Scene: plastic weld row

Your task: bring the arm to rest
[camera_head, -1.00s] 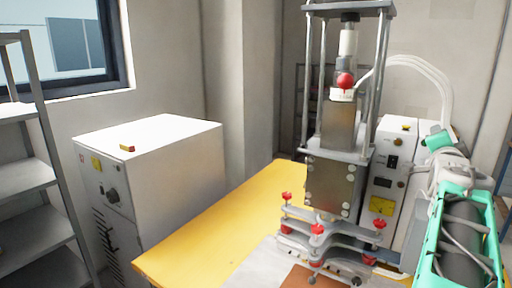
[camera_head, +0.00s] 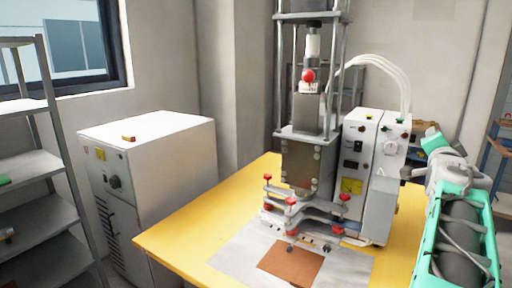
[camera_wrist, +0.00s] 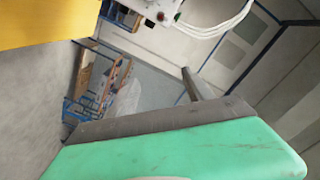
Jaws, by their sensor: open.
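My arm, with its green shell and grey joints, stands at the right edge of the head view, folded beside the yellow table (camera_head: 180,250). My gripper (camera_wrist: 195,84) shows only in part in the wrist view. One dark finger sticks up beyond a grey and green body, and the other finger is not clear. It is open, nothing is seen between the jaws, and it touches nothing that I can see.
A press with a red knob (camera_head: 308,76) stands on the table beside a white control box (camera_head: 366,150). A brown plate (camera_head: 290,264) lies in front. A white cabinet (camera_head: 165,165) and grey shelves (camera_head: 30,168) stand left. In the wrist view, a blue rack (camera_wrist: 85,95) stands beyond open floor.

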